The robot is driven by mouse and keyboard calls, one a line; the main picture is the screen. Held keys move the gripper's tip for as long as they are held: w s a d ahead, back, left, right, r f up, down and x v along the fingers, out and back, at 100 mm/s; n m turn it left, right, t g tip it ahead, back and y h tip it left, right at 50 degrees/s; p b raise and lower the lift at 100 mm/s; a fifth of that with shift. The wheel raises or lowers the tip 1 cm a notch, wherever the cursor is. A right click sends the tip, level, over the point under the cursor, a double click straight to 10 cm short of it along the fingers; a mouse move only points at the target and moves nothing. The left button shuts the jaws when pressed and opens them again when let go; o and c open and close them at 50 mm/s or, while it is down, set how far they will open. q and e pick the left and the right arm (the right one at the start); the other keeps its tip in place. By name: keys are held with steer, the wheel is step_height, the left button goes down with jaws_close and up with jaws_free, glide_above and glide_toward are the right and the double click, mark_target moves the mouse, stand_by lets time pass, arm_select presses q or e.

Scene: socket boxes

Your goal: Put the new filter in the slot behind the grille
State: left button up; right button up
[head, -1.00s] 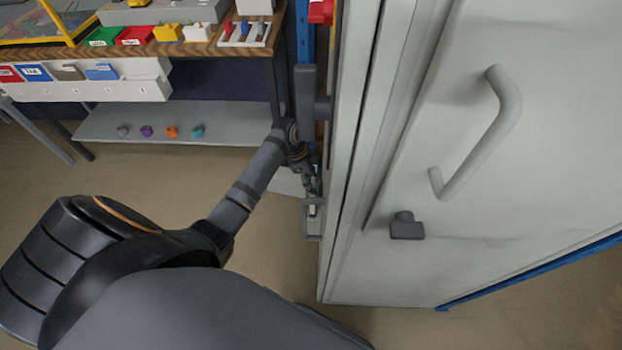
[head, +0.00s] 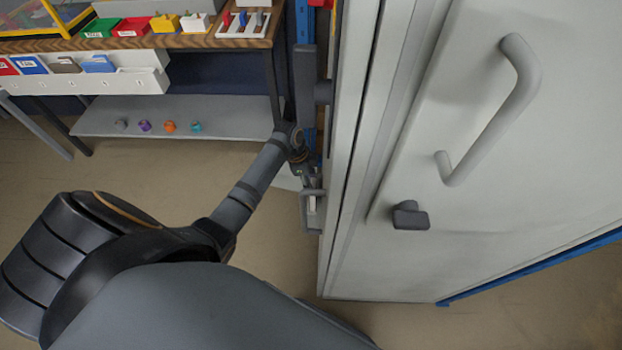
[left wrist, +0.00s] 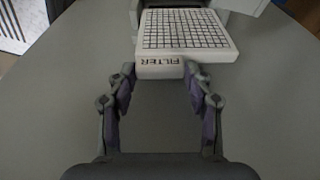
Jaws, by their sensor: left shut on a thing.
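The new filter (left wrist: 185,35) is a white block with a dark grid on top and the word FILTER upside down on its near edge. My left gripper (left wrist: 160,78) is shut on that near edge in the left wrist view. The filter's far end is at a grey housing (left wrist: 137,15); how far it reaches inside is hidden. In the head view my left gripper (head: 305,175) is small, beside the cabinet's left side, above a small grey frame (head: 303,215) with a pale piece in it. I cannot make out the grille for certain. My right gripper is not in view.
The large pale cabinet (head: 400,265) fills the right, with a bar handle (head: 490,130) and a dark knob (head: 410,215). A wooden bench (head: 180,40) with coloured bins and a low grey shelf (head: 235,122) stands at the back left. A striped panel (left wrist: 15,25) shows at the wrist view's left.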

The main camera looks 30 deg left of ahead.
arm_select(q)
steer(key=shift+f+b, duration=0.9)
steer(key=shift+f, duration=1.25)
steer(key=shift+f+b, duration=1.5)
steer(key=shift+f, duration=1)
steer(key=o, duration=1.2)
steer(key=shift+c, duration=0.2)
steer(key=shift+r, duration=0.1)
steer(key=v, duration=1.2)
steer(key=shift+d, duration=0.1)
